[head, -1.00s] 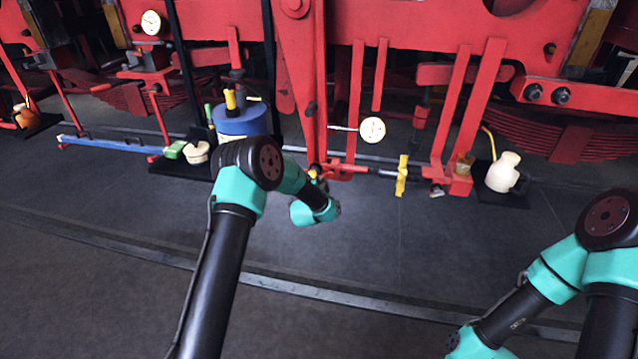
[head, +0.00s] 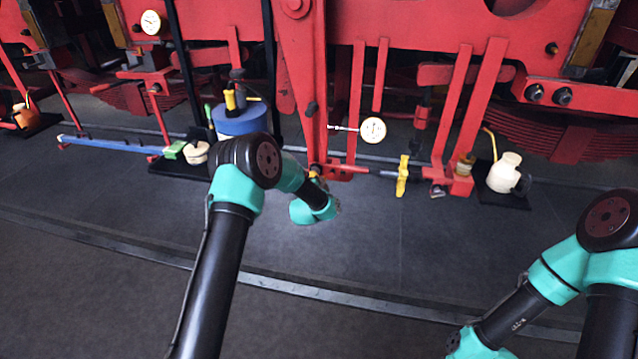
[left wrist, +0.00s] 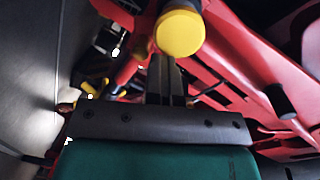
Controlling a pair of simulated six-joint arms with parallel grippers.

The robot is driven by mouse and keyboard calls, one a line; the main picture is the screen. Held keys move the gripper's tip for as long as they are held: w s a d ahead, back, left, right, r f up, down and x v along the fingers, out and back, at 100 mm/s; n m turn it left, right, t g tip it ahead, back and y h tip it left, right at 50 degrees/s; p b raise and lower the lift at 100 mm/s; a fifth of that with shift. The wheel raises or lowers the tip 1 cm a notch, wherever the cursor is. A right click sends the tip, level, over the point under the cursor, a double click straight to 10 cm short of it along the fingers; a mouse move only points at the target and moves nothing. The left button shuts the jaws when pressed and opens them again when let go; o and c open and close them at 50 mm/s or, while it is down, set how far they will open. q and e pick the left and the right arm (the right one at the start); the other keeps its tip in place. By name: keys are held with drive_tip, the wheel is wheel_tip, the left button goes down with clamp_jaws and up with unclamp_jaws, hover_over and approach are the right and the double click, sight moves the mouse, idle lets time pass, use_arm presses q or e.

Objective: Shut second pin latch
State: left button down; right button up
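In the head view my left arm reaches in to the red bracket under the frame. Its teal wrist (head: 312,210) is just below a small yellow-topped part (head: 314,173); my left fingers are hidden there. In the left wrist view my left gripper's fingers (left wrist: 166,72) lie close together, side by side, with little gap. A round yellow knob (left wrist: 180,33) on a dark stem overlaps their tips; I cannot tell if they touch it. I cannot tell which part is the second pin latch. My right arm is at the lower right; its gripper is out of frame.
A dial gauge (head: 373,130) stands just right of the bracket. Farther right are a yellow handle (head: 402,176) on a rod and a cream oil can (head: 508,175). A blue drum (head: 240,121) stands behind my left arm. The front floor (head: 350,265) is clear.

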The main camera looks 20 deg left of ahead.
use_arm(q)
wheel_tip(320, 180, up, 7)
drive_tip(key=w+a+t, duration=0.1)
drive_tip(key=w, duration=0.1)
drive_tip(key=shift+w, duration=0.35)
drive_tip(key=shift+f, duration=0.15)
drive_tip(key=shift+s+a+r+y, duration=0.1)
drive_tip(key=shift+r+y, duration=0.05)
drive_tip(key=shift+r, duration=0.4)
drive_tip(key=shift+s+a+r+y, duration=0.1)
drive_tip(key=shift+r+y, duration=0.05)
drive_tip(key=shift+r, duration=0.4)
drive_tip(key=c, duration=1.8)
unclamp_jaws()
drive_tip(key=shift+c, duration=0.2)
drive_tip(key=o, duration=0.6)
drive_tip(key=shift+o, duration=0.2)
